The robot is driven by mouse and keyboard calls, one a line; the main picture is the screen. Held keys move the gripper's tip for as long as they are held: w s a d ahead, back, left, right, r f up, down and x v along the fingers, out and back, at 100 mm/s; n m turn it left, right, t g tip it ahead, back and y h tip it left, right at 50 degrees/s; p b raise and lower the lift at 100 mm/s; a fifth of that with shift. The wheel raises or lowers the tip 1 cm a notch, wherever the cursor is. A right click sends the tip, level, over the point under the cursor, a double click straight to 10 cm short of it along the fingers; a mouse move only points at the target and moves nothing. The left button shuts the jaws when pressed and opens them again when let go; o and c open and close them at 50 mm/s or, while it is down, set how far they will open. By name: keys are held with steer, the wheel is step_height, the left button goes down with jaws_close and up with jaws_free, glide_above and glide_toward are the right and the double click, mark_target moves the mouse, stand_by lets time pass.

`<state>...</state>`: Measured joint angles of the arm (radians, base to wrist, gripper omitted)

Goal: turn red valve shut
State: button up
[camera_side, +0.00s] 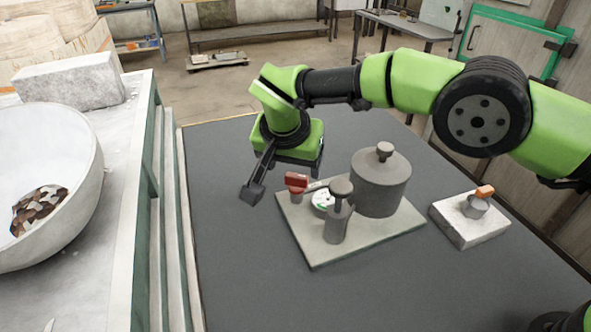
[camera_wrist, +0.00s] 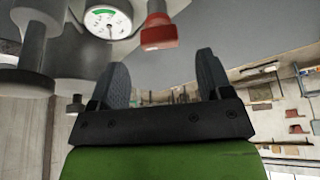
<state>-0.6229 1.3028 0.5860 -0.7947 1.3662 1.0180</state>
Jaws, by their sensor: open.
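The red valve (camera_side: 296,182) is a small red handle on a short grey stem at the back left of a pale plate (camera_side: 318,258). In the wrist view the red valve (camera_wrist: 158,34) shows beyond the fingertips, between them in the picture and apart from both. My gripper (camera_wrist: 161,68) is open and empty, its two dark fingers spread. In the side view it hangs just behind and left of the valve, one dark finger reaching down left. The other finger is mostly hidden there.
On the plate stand a round gauge (camera_side: 322,200), a grey knobbed post (camera_side: 337,220) and a large lidded cylinder (camera_side: 381,182). A block with an orange handle (camera_side: 484,191) is at right. A white bowl (camera_side: 50,180) stands on the left bench. The dark table's front is clear.

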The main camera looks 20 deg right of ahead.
steer(key=v, duration=0.5)
steer(key=shift+s+r, duration=0.1)
steer(key=shift+r, duration=0.1)
steer(key=shift+c, duration=0.4)
steer(key=c, duration=0.4)
steer(key=shift+d+f+n, duration=0.1)
steer(key=shift+d+n, duration=0.05)
steer(key=shift+n, duration=0.35)
steer(key=shift+c, duration=0.4)
steer(key=n+g+y, duration=0.1)
steer(key=n+y, duration=0.5)
steer(key=n, duration=1.1)
glide_toward(297, 175)
steer(key=x, duration=0.9)
steer(key=shift+f, duration=0.15)
jaws_close()
